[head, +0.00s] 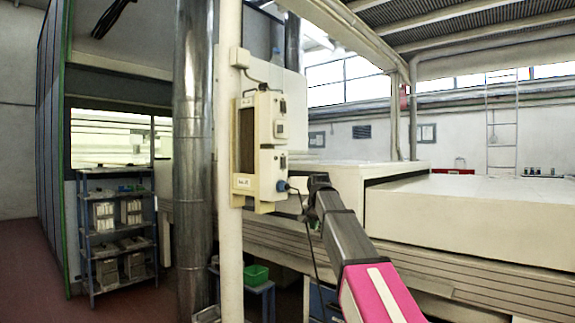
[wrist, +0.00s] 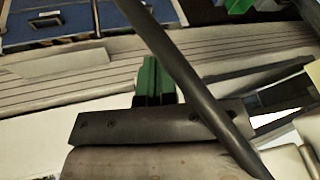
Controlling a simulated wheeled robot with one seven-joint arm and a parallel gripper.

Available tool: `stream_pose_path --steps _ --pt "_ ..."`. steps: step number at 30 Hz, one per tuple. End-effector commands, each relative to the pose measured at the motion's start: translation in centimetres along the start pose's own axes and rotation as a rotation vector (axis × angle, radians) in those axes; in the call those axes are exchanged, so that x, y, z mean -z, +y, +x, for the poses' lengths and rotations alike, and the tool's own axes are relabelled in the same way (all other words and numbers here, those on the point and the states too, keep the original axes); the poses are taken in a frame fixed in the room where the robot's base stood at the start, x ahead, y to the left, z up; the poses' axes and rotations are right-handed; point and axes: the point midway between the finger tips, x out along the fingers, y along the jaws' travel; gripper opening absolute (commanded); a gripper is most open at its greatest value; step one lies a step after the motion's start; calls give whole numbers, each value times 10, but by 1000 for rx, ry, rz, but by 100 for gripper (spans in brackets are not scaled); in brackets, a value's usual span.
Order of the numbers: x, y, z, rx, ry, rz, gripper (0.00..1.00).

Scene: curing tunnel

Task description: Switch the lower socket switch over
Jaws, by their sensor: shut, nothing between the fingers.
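A cream socket box (head: 270,118) is fixed to the pale post, with an upper and a lower socket unit. The lower socket unit (head: 268,160) has a small dark switch (head: 282,163) on its right side; which way it is set is too small to tell. A blue plug (head: 282,186) sits at its lower right with a cable. My gripper (wrist: 154,70) shows green fingers pressed together, with nothing between them. In the head view my dark wrist is just right of the plug, and the fingers cannot be made out. The wrist view does not show the switch.
A pale post (head: 231,240) and a metal duct (head: 193,150) stand left of my arm. The long cream tunnel (head: 480,210) runs behind and right. A dark rod or cable (wrist: 185,75) crosses close before the wrist camera. A shelf rack (head: 117,235) stands far left.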

Motion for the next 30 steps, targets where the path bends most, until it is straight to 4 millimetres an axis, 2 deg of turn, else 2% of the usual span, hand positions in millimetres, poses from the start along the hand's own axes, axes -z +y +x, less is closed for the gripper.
stream_pose_path --steps 1,9,21,24,30 --pt "10 -11 -18 9 11 9 0" --pt "38 -53 -108 53 56 70 0" --pt "62 -100 -247 122 110 157 0" --pt "64 -106 -272 135 119 171 0" --pt "65 -111 -296 147 127 188 0"
